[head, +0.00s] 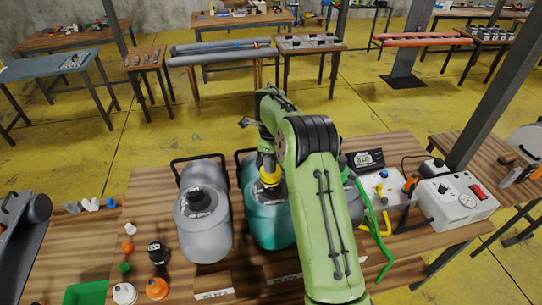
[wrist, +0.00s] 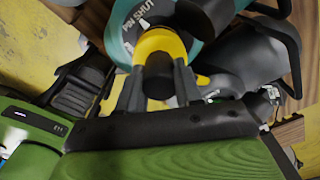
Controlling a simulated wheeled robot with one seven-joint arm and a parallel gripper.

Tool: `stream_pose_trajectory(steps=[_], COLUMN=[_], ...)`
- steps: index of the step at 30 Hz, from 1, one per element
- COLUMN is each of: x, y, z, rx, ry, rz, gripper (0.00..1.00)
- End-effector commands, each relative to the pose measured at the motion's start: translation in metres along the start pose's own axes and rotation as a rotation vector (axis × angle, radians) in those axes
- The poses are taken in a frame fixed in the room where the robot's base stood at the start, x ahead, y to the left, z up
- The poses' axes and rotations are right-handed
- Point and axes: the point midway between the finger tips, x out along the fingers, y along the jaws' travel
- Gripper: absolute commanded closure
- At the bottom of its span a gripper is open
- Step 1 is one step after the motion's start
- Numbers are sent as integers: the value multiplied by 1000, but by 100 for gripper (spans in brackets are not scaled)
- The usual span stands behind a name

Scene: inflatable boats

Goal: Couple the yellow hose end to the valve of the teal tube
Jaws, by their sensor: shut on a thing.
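The teal tube (head: 270,228) stands on the wooden bench in the head view, between two grey tubes. My gripper (head: 267,165) is over its top, shut on the yellow hose end (head: 270,178). The hose end is just above or on the dark valve (head: 267,192); I cannot tell whether they touch. In the wrist view my gripper (wrist: 158,85) has its grey fingers on both sides of the yellow hose end (wrist: 162,43). The teal tube (wrist: 118,48) shows behind it with white lettering. The valve's mating part is hidden there.
A grey tube (head: 203,225) stands close on the left. Another grey tube is partly hidden behind my arm at right. A white control box (head: 455,203), green hose (head: 372,226) and orange cap (head: 157,289) are on the bench. A steel post (head: 490,95) rises at right.

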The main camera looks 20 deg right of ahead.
Motion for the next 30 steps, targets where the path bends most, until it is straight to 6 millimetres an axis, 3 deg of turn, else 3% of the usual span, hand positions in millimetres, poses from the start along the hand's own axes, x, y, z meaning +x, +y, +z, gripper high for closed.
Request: stream_pose_trajectory(steps=[23, 30], x=[0, 8], y=[1, 1], z=[0, 0], rx=[-2, -2], ry=[0, 0], rz=[0, 0], gripper=[98, 98])
